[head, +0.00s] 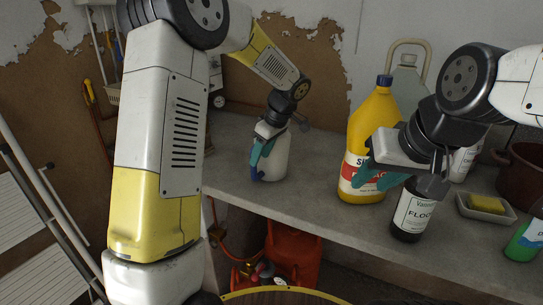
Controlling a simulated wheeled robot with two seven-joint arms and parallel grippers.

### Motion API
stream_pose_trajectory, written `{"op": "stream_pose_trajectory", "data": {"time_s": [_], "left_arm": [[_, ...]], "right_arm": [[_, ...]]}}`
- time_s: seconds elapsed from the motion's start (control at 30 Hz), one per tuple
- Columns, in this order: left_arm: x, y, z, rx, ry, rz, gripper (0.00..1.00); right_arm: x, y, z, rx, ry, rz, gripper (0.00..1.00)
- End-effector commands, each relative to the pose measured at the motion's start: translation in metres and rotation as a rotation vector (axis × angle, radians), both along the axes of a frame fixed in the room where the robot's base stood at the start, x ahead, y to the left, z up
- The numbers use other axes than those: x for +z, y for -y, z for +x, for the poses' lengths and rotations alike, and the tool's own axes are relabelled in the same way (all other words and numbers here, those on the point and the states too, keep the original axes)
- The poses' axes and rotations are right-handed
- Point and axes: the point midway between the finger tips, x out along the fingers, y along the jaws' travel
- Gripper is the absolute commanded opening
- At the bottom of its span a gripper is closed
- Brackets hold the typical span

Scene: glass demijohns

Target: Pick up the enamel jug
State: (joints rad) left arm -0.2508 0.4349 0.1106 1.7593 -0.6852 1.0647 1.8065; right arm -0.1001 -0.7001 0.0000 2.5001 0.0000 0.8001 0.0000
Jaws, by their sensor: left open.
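The enamel jug (278,164) is a white vessel standing on the grey worktop in the middle of the head view. My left gripper (262,151) is at the jug's upper left part, with its teal fingers pointing down and overlapping it. The gripper is open; whether a finger touches the jug cannot be told. The gripper hides the jug's top and part of its left side. My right gripper (374,178), also with teal fingers, is in front of the yellow bottle (373,128); its opening is not clear.
A dark bottle with a white label (411,214) stands just below my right gripper. A glass demijohn (405,83) is behind the yellow bottle. A dish (487,211) with a yellow sponge (486,203) and a green bottle (524,242) are at right. Bare worktop (315,180) lies right of the jug.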

Motion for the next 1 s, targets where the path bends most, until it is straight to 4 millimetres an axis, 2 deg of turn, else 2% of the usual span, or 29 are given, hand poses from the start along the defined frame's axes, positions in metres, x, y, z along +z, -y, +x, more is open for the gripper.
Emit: {"op": "stream_pose_trajectory", "data": {"time_s": [0.1,0.23,0.53,0.57,0.77,1.0], "left_arm": [[-0.018,-0.011,-0.001,0.002,-0.005,0.0,0.45],[-0.032,-0.016,0.002,0.001,-0.003,0.0,0.45],[-0.037,-0.018,0.003,0.0,-0.001,0.0,0.45],[-0.038,-0.018,0.003,0.0,-0.001,0.0,0.41],[-0.037,-0.018,0.004,0.0,-0.001,0.0,0.02],[-0.037,-0.018,0.003,0.0,-0.001,0.0,0.0]], "right_arm": [[0.0,0.0,0.0,0.0,0.0,0.0,0.36],[0.0,0.0,0.0,0.0,0.0,0.0,0.36],[0.0,0.0,0.0,0.0,0.0,0.0,0.36],[0.0,0.0,0.0,0.0,0.0,0.0,0.36],[0.0,0.0,0.0,0.0,0.0,0.0,0.36],[0.0,0.0,0.0,0.0,0.0,0.0,0.36]]}}
